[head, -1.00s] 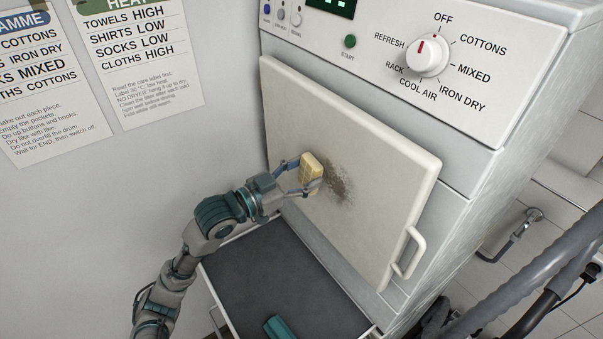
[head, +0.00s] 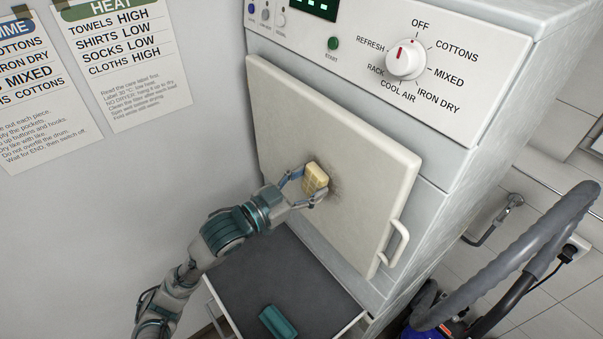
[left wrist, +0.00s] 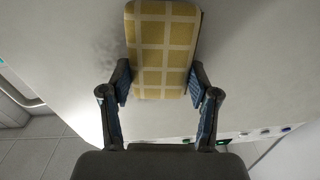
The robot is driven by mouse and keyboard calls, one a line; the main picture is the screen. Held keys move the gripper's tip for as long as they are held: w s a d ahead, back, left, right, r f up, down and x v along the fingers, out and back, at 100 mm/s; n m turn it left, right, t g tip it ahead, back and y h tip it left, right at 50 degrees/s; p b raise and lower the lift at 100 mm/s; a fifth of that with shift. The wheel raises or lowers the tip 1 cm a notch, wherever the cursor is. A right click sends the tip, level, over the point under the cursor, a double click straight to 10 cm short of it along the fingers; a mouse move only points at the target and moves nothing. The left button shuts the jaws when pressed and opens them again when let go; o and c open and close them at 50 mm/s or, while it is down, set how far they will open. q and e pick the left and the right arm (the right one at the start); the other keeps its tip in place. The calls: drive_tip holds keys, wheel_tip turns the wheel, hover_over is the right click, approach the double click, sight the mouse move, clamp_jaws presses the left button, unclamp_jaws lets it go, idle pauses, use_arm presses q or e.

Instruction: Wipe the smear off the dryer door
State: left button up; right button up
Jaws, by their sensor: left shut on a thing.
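The dryer door (head: 350,145) is a cream panel, shut, with a white handle (head: 394,243) at its lower right. A faint grey smear (head: 334,184) shows on the door just right of the sponge, and it also shows in the left wrist view (left wrist: 105,45). My left gripper (head: 308,190) is shut on a yellow checked sponge (head: 317,175), at the door face beside the smear. In the left wrist view the sponge (left wrist: 162,50) sits between both fingers. I cannot tell whether it is pressed firmly on the door. My right gripper is not in view.
A dark shelf (head: 265,275) below the door carries a teal object (head: 278,322). A knob (head: 405,60) and START button (head: 333,43) are on the panel above. A grey hose (head: 520,265) and blue machine stand on the right.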

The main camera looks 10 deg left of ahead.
sight(305, 158)
use_arm(q)
drive_tip(key=shift+s+d, duration=0.45)
drive_tip(key=shift+s, duration=0.05)
drive_tip(key=shift+s+d+r+p, duration=0.1)
drive_tip(key=shift+s+d+p, duration=0.65)
drive_tip(key=shift+p, duration=0.2)
drive_tip(key=shift+s+d, duration=0.35)
drive_tip(key=shift+d, duration=0.05)
drive_tip(key=shift+s+d+p, duration=0.45)
drive_tip(key=shift+s+p, duration=0.05)
drive_tip(key=shift+p, duration=0.15)
drive_tip(key=shift+s+d+p, duration=0.35)
drive_tip(key=shift+s+d, duration=0.2)
drive_tip(key=shift+p, duration=0.35)
drive_tip(key=shift+w+a+p, duration=0.75)
drive_tip(key=shift+w+a, duration=1.9)
drive_tip(key=shift+w, duration=0.05)
drive_tip(key=shift+w+a+r+p, duration=0.3)
drive_tip(key=shift+w+a, duration=0.3)
drive_tip(key=shift+a, duration=0.05)
drive_tip(key=shift+w+a+r+p, duration=0.25)
drive_tip(key=shift+w+a+p, duration=0.05)
drive_tip(key=shift+w+a, duration=0.35)
drive_tip(key=shift+w+a+r+p, duration=0.3)
drive_tip(key=shift+w+a, duration=0.3)
drive_tip(key=shift+s+d, duration=4.5)
drive_tip(key=shift+d, duration=0.15)
drive_tip(key=shift+w+a, duration=4.5)
drive_tip(key=shift+a, duration=0.15)
